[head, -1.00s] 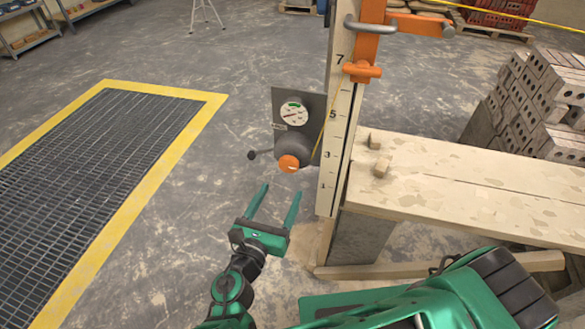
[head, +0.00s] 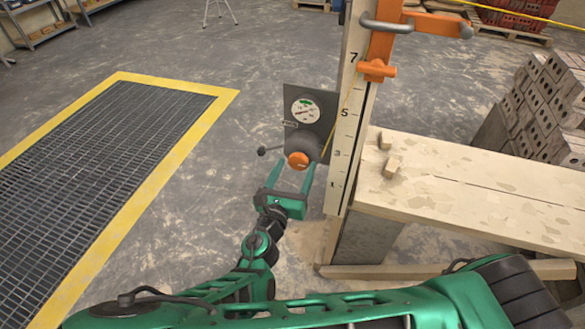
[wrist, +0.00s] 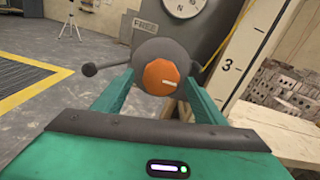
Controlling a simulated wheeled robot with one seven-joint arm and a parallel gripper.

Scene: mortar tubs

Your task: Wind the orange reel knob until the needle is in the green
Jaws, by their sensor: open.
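The orange reel knob (head: 298,160) sits on a dark grey round reel (head: 300,145) with a small side crank, below a white dial gauge (head: 304,110) on a grey plate. The gauge has a green band at its top; the needle is too small to read surely. My gripper (head: 296,172) is open, its green fingers pointing at the knob from the front. In the wrist view the knob (wrist: 160,77), with a pale mark on its right, lies between the two spread fingers. I cannot tell whether either touches it. The gauge (wrist: 184,5) is cut off at the top there.
A numbered upright board (head: 347,130) with an orange clamp (head: 376,70) stands just right of the reel. A plank bench (head: 470,190) with small blocks and stacked bricks (head: 545,110) are further right. A yellow-edged floor grate (head: 110,150) lies left, with open floor between.

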